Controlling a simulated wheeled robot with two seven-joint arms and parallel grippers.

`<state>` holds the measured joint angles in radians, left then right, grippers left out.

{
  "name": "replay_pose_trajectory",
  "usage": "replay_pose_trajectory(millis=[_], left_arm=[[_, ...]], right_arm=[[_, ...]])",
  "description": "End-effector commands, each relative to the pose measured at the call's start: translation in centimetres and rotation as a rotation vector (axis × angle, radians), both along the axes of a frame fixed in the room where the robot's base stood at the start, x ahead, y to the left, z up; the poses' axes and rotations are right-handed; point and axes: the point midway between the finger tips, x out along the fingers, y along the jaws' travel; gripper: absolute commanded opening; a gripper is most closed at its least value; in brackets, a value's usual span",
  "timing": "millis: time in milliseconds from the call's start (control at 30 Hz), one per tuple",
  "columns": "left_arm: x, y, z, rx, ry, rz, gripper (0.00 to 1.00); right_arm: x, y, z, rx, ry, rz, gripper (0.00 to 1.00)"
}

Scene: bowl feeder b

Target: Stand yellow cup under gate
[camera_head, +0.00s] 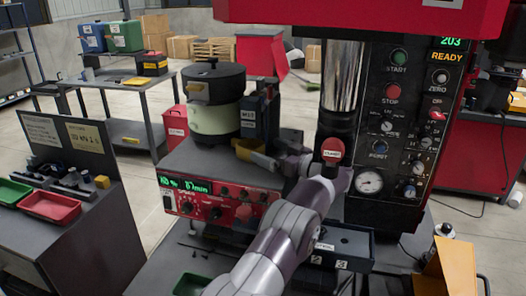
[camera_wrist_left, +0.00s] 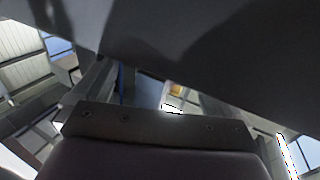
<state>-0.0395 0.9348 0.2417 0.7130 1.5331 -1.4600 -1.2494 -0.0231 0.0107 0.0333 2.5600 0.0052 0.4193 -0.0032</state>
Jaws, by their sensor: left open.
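A yellow piece (camera_head: 255,156) lies on the red-fronted feeder base, right of the pale drum (camera_head: 210,117). I cannot tell if it is the cup or a chute. A small yellow block-like thing (camera_head: 102,182) stands on the left bench. A dull yellow part (camera_head: 197,88) sits on the drum's upper side; I cannot tell if it is the gate. My left gripper (camera_head: 282,152) is just right of the yellow piece, open, its fingers partly hidden by my wrist. In the left wrist view a small yellow patch (camera_wrist_left: 175,88) shows beyond the fingers. My right gripper is not in view.
A red and black control panel (camera_head: 400,120) with a gauge and a red-topped lever stands close right of my arm. A dark labelled box (camera_head: 342,245) is below my wrist. Red and green trays (camera_head: 50,206) lie on the left bench. A dark slab (camera_wrist_left: 200,40) fills the upper wrist view.

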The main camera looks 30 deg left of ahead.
Motion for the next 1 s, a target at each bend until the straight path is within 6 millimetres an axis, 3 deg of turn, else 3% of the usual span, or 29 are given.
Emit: replay_pose_trajectory(millis=[200,400,900,1000], left_arm=[[-0.8,-5.9,-0.2,0.000,-0.001,-0.004,1.00],[-1.3,-8.6,-0.1,0.001,0.000,-0.001,1.00],[-1.4,-8.8,0.1,0.002,-0.001,-0.003,1.00],[-0.6,-8.7,0.9,0.023,-0.020,-0.066,1.00]], right_arm=[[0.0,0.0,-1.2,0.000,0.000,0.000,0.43],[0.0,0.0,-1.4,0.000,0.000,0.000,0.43],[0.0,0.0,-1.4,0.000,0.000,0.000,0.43],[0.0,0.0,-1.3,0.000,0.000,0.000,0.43]])
